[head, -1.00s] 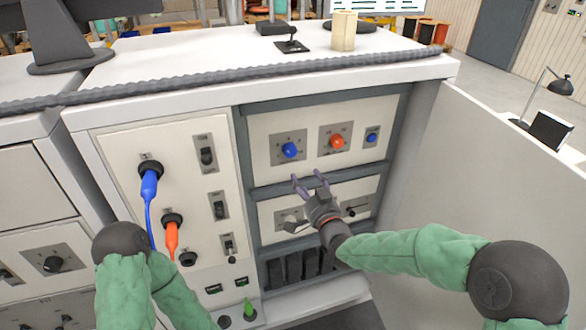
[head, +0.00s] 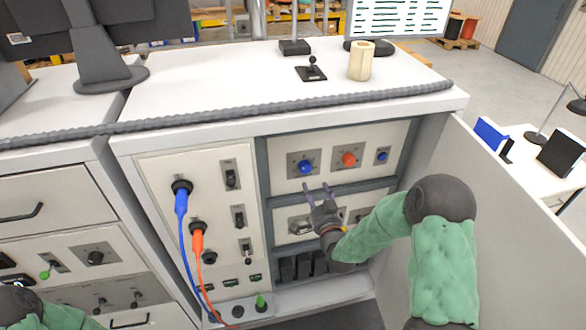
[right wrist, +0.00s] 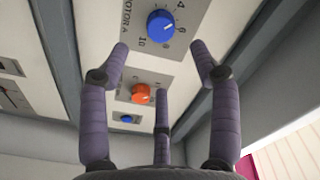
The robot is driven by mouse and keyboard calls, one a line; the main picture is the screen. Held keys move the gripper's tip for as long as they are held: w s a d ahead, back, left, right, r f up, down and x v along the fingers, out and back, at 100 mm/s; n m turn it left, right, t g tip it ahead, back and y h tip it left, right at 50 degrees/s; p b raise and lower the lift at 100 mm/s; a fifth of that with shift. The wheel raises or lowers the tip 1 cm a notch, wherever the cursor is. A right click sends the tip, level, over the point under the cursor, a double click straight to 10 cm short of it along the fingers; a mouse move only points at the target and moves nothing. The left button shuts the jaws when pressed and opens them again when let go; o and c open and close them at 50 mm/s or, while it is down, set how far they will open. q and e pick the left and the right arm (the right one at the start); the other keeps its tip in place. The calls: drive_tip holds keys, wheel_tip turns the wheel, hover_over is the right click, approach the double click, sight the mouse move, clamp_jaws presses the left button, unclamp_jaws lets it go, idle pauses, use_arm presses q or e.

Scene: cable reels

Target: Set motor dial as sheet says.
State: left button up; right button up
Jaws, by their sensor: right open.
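The blue dial (head: 305,168) is the leftmost knob on the upper panel of the open bay. In the right wrist view the blue dial (right wrist: 161,24) sits on a grey plate with numbers and partly visible lettering like "OTOR A"; its exact setting is unclear. My right gripper (head: 318,188) is open and empty, just below and in front of the dial, apart from it. In the right wrist view its fingers (right wrist: 160,55) are spread, pointing toward the dial. A board with text lines (head: 398,18) stands at the back, too small to read. My left gripper is out of view.
An orange knob (head: 349,160) and a small blue knob (head: 382,156) sit right of the dial. Blue and orange plugs (head: 197,240) with cables hang on the left panel. An open door (head: 500,215) bounds the right side. A cream roll (head: 362,61) stands on top.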

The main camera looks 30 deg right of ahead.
sight(306, 170)
drive_tip(key=x, duration=1)
drive_tip(key=shift+p, duration=0.3)
drive_tip(key=shift+s+a, duration=0.1)
drive_tip(key=c, duration=1.1)
